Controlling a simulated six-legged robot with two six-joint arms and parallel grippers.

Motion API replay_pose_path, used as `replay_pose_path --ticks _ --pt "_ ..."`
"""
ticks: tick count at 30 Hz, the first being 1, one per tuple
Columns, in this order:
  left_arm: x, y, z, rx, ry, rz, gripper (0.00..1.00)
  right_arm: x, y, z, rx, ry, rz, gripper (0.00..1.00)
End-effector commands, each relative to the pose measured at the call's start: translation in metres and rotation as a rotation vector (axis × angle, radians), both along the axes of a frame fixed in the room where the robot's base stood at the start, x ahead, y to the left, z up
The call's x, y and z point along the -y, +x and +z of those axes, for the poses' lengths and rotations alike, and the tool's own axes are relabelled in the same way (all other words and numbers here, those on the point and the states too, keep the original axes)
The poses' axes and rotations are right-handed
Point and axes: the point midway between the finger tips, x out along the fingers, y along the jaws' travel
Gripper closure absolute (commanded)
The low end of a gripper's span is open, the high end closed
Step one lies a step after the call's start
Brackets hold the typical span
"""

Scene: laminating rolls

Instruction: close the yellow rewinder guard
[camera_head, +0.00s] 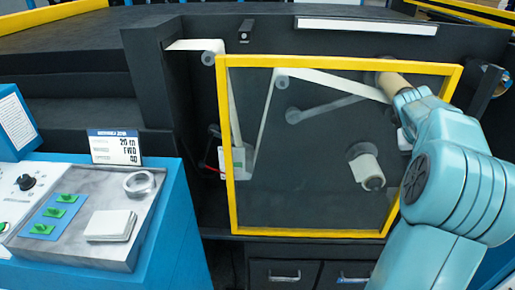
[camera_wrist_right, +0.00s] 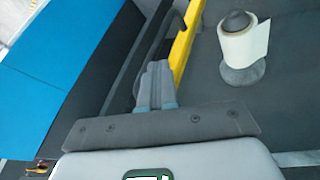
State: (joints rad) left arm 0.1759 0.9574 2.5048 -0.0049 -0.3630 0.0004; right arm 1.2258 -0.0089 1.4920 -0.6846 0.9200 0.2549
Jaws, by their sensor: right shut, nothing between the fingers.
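The yellow guard (camera_head: 228,150) is a yellow rectangular frame around a clear pane in front of the rewinder rollers. Its top bar runs almost level, and its right bar slants down to the left, partly hidden by my right arm. I cannot tell whether it sits flush with the machine. My right gripper (camera_wrist_right: 156,86) is shut and empty in the right wrist view. Its fingertips are close beside a yellow guard bar (camera_wrist_right: 185,45); I cannot tell whether they touch it. In the head view the fingers are hidden by my right arm. My left gripper is not in view.
A white roll (camera_head: 365,167) on a spindle shows through the pane and also in the right wrist view (camera_wrist_right: 243,38). A cardboard-coloured roll (camera_head: 391,84) is near the guard's top right. A blue control console (camera_head: 165,235) stands at the left. Drawers (camera_head: 285,275) are below the guard.

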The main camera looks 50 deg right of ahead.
Motion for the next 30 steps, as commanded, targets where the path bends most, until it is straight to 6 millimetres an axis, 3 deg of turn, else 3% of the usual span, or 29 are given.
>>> replay_pose_path --ticks 3,10,30 --pt "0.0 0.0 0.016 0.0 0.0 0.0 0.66 0.019 -0.027 0.005 -0.003 0.002 -0.007 1.0" --pt "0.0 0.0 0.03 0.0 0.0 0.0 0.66 0.041 -0.056 0.003 -0.001 0.001 -0.004 1.0" --pt "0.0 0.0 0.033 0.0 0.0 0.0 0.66 0.051 -0.068 0.001 -0.005 -0.002 0.0 1.0"
